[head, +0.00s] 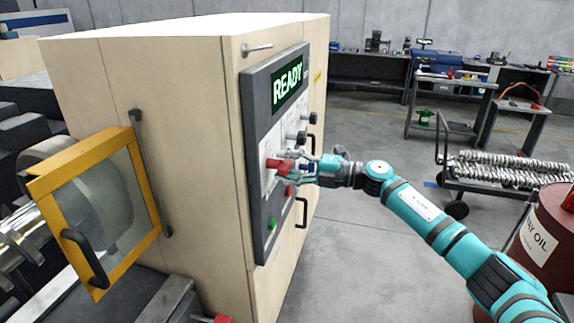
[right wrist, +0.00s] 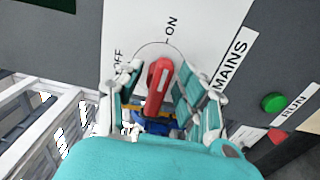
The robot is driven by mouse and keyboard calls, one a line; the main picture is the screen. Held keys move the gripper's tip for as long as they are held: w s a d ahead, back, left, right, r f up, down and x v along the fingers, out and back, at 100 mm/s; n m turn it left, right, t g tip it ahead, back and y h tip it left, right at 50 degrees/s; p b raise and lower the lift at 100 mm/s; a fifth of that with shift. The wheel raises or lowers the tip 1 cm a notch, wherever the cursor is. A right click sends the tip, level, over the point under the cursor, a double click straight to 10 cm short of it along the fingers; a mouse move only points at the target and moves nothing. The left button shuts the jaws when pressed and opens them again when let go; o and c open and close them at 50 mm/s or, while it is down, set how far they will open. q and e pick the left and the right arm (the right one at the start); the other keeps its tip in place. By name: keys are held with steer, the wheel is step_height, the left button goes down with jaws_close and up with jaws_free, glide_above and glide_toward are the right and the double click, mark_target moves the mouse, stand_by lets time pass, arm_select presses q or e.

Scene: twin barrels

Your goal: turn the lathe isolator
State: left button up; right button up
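The lathe isolator is a red lever handle (right wrist: 160,85) on a white plate marked OFF, ON and MAINS. In the right wrist view its upper end points about toward the ON mark. In the head view the red handle (head: 279,163) shows on the grey control panel (head: 256,150), partly covered by my gripper. My right gripper (head: 298,167) is at the panel. In the right wrist view my right gripper's fingers (right wrist: 160,78) stand on both sides of the handle, apart, with narrow gaps visible. My left gripper is not in view.
A READY display (head: 287,84) sits above the controls. Green (head: 271,224) and red (head: 289,191) buttons are below the isolator. An open yellow-framed guard (head: 150,215) is at left. An oil drum (head: 545,235) stands at right.

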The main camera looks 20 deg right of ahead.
steer(key=shift+d, duration=0.1)
steer(key=v, duration=1.1)
steer(key=shift+s+d, duration=0.25)
steer(key=shift+s, duration=0.05)
